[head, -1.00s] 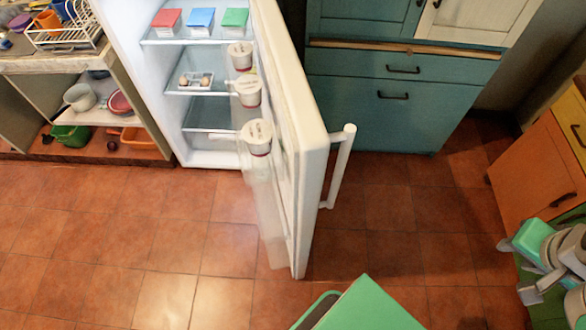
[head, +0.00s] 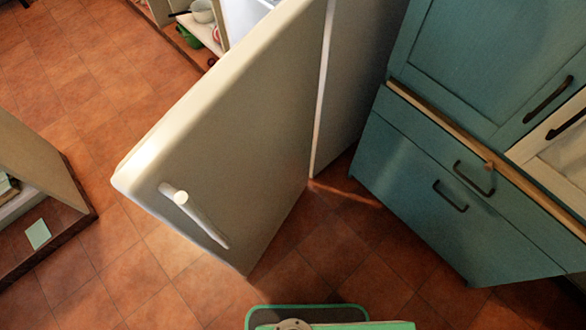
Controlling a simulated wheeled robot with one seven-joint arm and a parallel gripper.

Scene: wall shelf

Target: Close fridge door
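The fridge door (head: 235,130) stands wide open in the head view, and I see its plain outer face. Its white bar handle (head: 195,215) is near the door's free edge, at the lower left. The fridge body (head: 362,75) shows behind the door's hinge side, and its inside is almost wholly hidden by the door. My gripper is not in view, and nothing is seen touching the door or handle.
A teal cabinet (head: 440,185) with dark handles stands right of the fridge. A low open unit (head: 40,190) is at the left edge. Shelves with bowls (head: 200,12) show behind the door. Tiled floor (head: 100,235) is clear left of and below the door.

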